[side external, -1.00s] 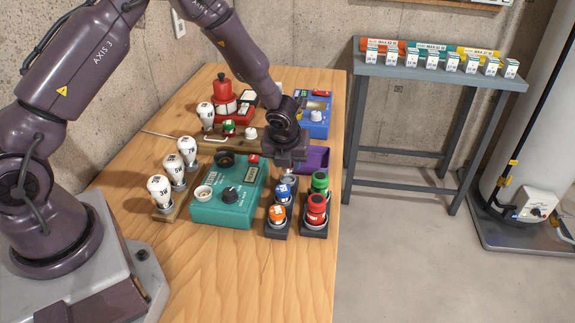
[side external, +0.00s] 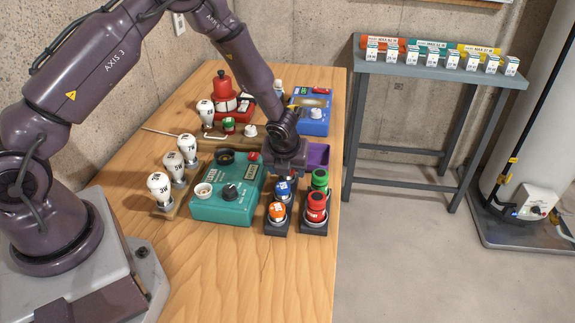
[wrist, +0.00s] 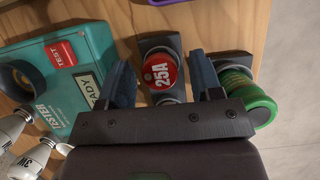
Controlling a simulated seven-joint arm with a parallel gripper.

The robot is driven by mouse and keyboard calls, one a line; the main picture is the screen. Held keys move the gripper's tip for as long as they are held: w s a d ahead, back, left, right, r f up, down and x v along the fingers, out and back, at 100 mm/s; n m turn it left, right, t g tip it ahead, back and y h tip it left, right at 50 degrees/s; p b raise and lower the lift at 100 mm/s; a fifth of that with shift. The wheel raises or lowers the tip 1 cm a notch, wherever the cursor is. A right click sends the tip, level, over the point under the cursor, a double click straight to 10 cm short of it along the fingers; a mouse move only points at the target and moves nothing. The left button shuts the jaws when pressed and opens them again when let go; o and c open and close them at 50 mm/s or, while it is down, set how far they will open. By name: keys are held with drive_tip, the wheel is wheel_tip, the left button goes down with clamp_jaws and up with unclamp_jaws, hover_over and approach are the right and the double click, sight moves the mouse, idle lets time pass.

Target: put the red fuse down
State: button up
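The red fuse, marked 25A (wrist: 160,72), stands in a dark block (wrist: 160,43) in the wrist view. My gripper (wrist: 165,82) is open, with one finger on each side of the red cap and a visible gap on both sides. In the side view my gripper (side external: 286,172) is low over the far end of the fuse blocks and hides this fuse. A blue-capped fuse (side external: 283,189) and an orange-capped one (side external: 277,211) stand in front of it. The lower part of the red fuse is partly hidden.
A green-capped piece (side external: 320,178) and another red-capped piece (side external: 316,206) stand close on the right. The teal tester (side external: 222,208) is close on the left, with white bulbs (side external: 160,188) beyond. A purple bin (side external: 318,155) lies behind. The front tabletop is clear.

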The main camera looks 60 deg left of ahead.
drive_tip(key=s+d+r+n, duration=0.1)
drive_tip(key=s+r+n, duration=0.2)
drive_tip(key=r, duration=0.7)
drive_tip(key=s+d+r+n, duration=0.15)
drive_tip(key=s+r, duration=0.25)
drive_tip(key=r, duration=0.5)
drive_tip(key=s+d+r+n+t+h, duration=0.1)
drive_tip(key=s+r+n, duration=0.5)
drive_tip(key=s+n, duration=0.3)
drive_tip(key=s+d+r+n+t+h, duration=0.1)
drive_tip(key=s+d+r+n+h, duration=0.1)
drive_tip(key=s+r+n, duration=0.4)
drive_tip(key=s+n, duration=0.3)
drive_tip(key=n, duration=0.4)
drive_tip(key=shift+s, duration=0.2)
drive_tip(key=shift+n, duration=0.25)
